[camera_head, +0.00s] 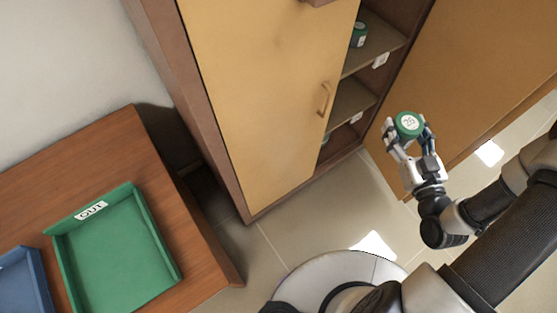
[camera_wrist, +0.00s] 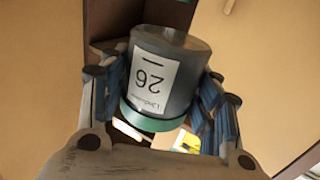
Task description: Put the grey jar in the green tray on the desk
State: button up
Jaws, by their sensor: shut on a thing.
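The grey jar (camera_wrist: 185,65) has a white label marked 26 and a green lid. Its green lid (camera_head: 408,124) faces up in the head view, with a white 26 sticker. My gripper (camera_head: 407,138) is shut on the jar, with a finger on each side, in front of the cabinet's open side. The green tray (camera_head: 118,252) lies on the brown desk (camera_head: 190,225) at the lower left, with a white OUT label. The tray looks empty. The jar is well to the right of the tray.
A blue tray (camera_head: 22,283) sits left of the green one, cut off by the frame. A cabinet (camera_head: 260,90) stands between desk and gripper, with one door shut and another door (camera_head: 465,75) open. Its shelves hold another green-lidded jar (camera_head: 359,36). Tiled floor lies below.

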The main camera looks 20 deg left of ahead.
aim_at(121, 270)
jog(key=k+j+z, duration=0.1)
jog(key=k+j, duration=0.15)
jog(key=k, duration=0.2)
jog(key=k+j, duration=0.25)
jog(key=k, duration=0.2)
jog(key=k+j+z, duration=0.15)
jog(key=k, duration=0.3)
jog(key=k+j, duration=0.25)
jog(key=k, duration=0.2)
jog(key=k+j+z, duration=0.15)
jog(key=k, duration=0.3)
